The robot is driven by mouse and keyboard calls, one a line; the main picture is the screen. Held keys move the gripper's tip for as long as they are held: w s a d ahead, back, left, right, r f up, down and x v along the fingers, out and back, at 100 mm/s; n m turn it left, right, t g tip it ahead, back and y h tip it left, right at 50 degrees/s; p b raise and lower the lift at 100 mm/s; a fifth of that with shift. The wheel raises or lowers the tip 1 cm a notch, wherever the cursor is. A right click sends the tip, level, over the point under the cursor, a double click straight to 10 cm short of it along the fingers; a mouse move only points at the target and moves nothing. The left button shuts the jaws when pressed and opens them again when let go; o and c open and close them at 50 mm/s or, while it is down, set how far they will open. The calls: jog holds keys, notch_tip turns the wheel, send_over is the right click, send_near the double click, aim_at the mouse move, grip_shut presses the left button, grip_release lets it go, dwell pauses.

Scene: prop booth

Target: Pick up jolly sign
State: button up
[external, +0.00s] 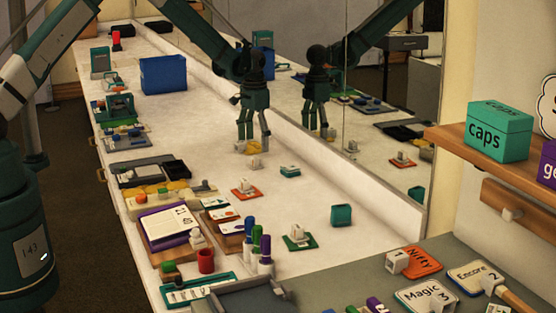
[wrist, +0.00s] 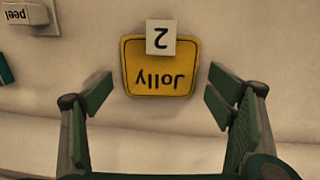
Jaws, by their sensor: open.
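The jolly sign (wrist: 148,68) is a yellow plate that reads "Jolly" upside down in the wrist view, with a white block marked "2" on its upper edge. In the external view, a little of its yellow plate (external: 243,147) shows on the white counter, partly hidden by my fingers. My gripper (external: 253,146) is open and points down over it. In the wrist view, my gripper (wrist: 158,100) has one finger on each side of the sign, apart from it, with nothing held.
A white "peel" sign (wrist: 24,18) lies close by. A mirror (external: 390,130) and low ledge (external: 320,165) run along the right. A blue bin (external: 163,75) stands farther back.

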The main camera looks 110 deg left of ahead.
aim_at(255, 146)
jog(key=c, duration=1)
jog(key=shift+o, duration=0.2)
jog(key=shift+r, duration=0.15)
jog(key=shift+r+p, duration=0.4)
jog(key=shift+r, duration=0.05)
notch_tip(255, 146, up, 9)
jog(key=shift+r+p, duration=0.15)
jog(key=shift+p, duration=0.15)
